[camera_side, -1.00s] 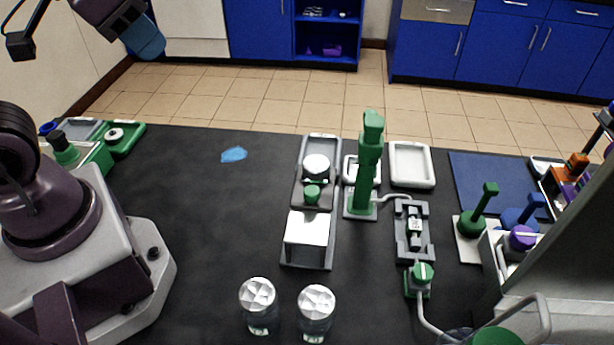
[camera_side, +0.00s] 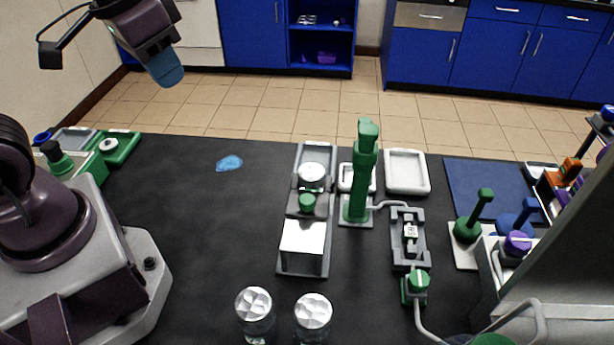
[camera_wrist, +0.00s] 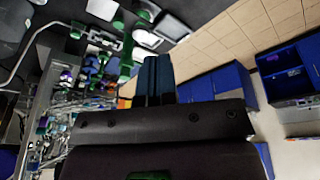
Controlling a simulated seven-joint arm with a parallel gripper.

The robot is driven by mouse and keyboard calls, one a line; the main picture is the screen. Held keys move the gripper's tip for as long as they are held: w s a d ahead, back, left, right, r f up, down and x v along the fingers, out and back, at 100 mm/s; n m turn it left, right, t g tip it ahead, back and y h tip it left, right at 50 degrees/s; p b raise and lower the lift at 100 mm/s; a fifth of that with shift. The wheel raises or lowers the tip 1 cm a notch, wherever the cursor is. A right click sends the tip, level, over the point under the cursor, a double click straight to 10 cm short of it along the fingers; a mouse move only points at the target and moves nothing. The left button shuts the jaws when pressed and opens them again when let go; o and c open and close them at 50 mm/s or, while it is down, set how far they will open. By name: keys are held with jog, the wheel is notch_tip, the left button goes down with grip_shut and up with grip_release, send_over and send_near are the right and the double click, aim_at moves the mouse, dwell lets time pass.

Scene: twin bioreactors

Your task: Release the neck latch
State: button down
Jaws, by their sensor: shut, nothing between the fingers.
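My gripper (camera_side: 168,76) is at the upper left of the side view, raised high above the far left of the table and far from the fixtures. Its blue fingers are together and empty; they also show side by side in the wrist view (camera_wrist: 155,78). I cannot tell for sure which part is the neck latch. A tall green upright piece (camera_side: 361,172) stands mid-table. Right of it, a grey clamp-like fixture (camera_side: 421,242) holds a small white piece. A green-capped block (camera_side: 415,287) with a tube sits in front of it.
Two clear jars with faceted lids (camera_side: 254,303) stand at the front. A grey holder (camera_side: 303,247) and white tray (camera_side: 407,172) are mid-table. Green and blue handles (camera_side: 478,215) and a large grey structure (camera_side: 555,255) crowd the right. The left middle is clear except a blue patch (camera_side: 229,163).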

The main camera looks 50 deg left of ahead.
jog(key=w+d+f+m+g+h, duration=0.1)
jog(key=w+f+m+g+h, duration=0.1)
jog(key=w+f+m, duration=0.3)
jog(key=w+d+f+m+g+h, duration=0.2)
jog(key=w+f+m+h, duration=0.3)
jog(key=w+f, duration=0.3)
jog(key=w+m, duration=0.1)
jog(key=w, duration=0.2)
jog(key=shift+d, duration=0.25)
jog(key=shift+f, duration=0.15)
send_near(317, 205)
jog(key=x, duration=0.4)
jog(key=shift+d+f, duration=0.15)
jog(key=shift+f, duration=0.1)
